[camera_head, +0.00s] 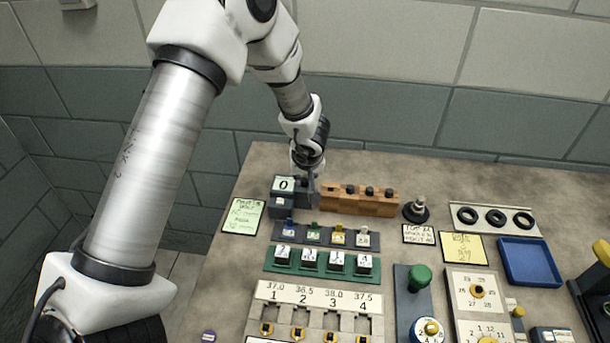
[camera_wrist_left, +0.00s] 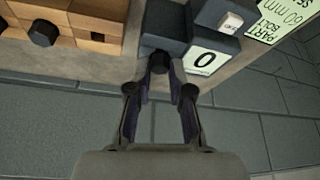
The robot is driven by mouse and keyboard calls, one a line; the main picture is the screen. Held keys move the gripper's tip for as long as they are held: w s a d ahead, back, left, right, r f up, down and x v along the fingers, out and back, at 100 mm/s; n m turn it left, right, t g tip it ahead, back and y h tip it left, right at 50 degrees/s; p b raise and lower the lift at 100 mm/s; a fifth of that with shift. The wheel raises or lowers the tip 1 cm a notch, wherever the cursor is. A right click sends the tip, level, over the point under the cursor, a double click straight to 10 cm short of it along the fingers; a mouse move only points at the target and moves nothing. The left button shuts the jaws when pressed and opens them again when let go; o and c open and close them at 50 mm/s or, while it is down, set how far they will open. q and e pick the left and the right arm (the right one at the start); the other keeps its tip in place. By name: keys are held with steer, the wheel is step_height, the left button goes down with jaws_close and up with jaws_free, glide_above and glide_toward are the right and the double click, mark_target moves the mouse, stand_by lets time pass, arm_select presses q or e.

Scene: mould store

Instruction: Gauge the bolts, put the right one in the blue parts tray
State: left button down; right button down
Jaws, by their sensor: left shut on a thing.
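My left gripper (camera_head: 309,186) is shut on a bolt (camera_wrist_left: 159,62) with a dark head, at the dark grey gauge (camera_head: 281,206). The bolt's shank is hidden, so I cannot tell how deep it sits. The gauge's display (camera_wrist_left: 202,60) reads 0. The wooden block (camera_head: 357,206) stands just right of the gauge in the head view, with dark bolts (camera_head: 369,191) in it. The blue parts tray (camera_head: 529,262) is empty at the right.
A green card (camera_head: 243,216) lies left of the gauge. In front are a row of small coloured-top pieces (camera_head: 313,234), a green rack (camera_head: 321,270) and a numbered panel (camera_head: 318,296). A black round stand (camera_head: 416,212), black rings (camera_head: 496,217) and a green knob (camera_head: 420,277) stand to the right.

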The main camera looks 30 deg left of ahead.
arm_select(q)
steer(key=shift+f, duration=0.2)
steer(key=c, duration=0.6)
jaws_free()
step_height(320, 180, up, 8)
steer(key=p, duration=0.9)
steer(key=shift+f+p, duration=0.2)
steer(key=shift+p, duration=0.1)
stand_by(0.6)
